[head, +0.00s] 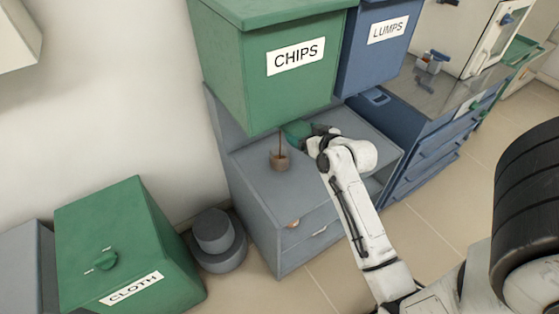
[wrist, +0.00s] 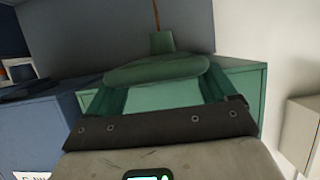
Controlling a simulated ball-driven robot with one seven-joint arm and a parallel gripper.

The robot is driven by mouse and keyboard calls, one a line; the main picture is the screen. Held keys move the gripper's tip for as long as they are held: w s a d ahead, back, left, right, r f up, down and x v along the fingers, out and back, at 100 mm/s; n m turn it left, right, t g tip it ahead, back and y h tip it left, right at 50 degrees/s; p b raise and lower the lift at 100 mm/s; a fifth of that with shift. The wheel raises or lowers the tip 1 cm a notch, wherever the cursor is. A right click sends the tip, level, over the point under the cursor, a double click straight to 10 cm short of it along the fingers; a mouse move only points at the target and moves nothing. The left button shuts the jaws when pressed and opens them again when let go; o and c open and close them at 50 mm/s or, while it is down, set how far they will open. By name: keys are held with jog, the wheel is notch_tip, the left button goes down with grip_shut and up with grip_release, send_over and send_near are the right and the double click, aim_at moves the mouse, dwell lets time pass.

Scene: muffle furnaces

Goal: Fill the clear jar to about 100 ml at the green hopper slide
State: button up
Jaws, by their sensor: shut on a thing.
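The green hopper (head: 262,85) labelled CHIPS hangs over a grey cabinet (head: 252,172). Its green slide (head: 296,131) shows under the hopper's lower edge, and also in the wrist view (wrist: 157,70). My gripper (head: 306,134) is shut on the slide; in the wrist view (wrist: 158,82) the slide's wide end lies at the fingertips. A thin brown stream (head: 280,141) falls from the slide area into the jar (head: 279,161), which stands upright on the cabinet top. The jar looks brown with chips inside; its level and any marks are too small to read.
A blue hopper (head: 377,45) labelled LUMPS hangs to the right, close beside the green one. A green CLOTH bin (head: 125,240) and a grey round container (head: 216,245) stand at the left. The cabinet top around the jar is clear.

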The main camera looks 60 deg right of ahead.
aim_at(293, 125)
jog(key=shift+d, duration=0.1)
jog(key=shift+w+d+r, duration=0.1)
jog(key=shift+w+d, duration=0.3)
jog(key=shift+w, duration=0.3)
jog(key=shift+w+d, duration=0.4)
jog(key=shift+w, duration=0.25)
jog(key=o, duration=0.9)
jog(key=shift+w, duration=0.1)
jog(key=shift+s+a+r, duration=0.1)
jog(key=shift+s+a, duration=0.2)
jog(key=shift+s, duration=0.3)
jog(key=b+v, duration=0.1)
jog(key=v, duration=0.8)
jog(key=shift+a+r, duration=0.15)
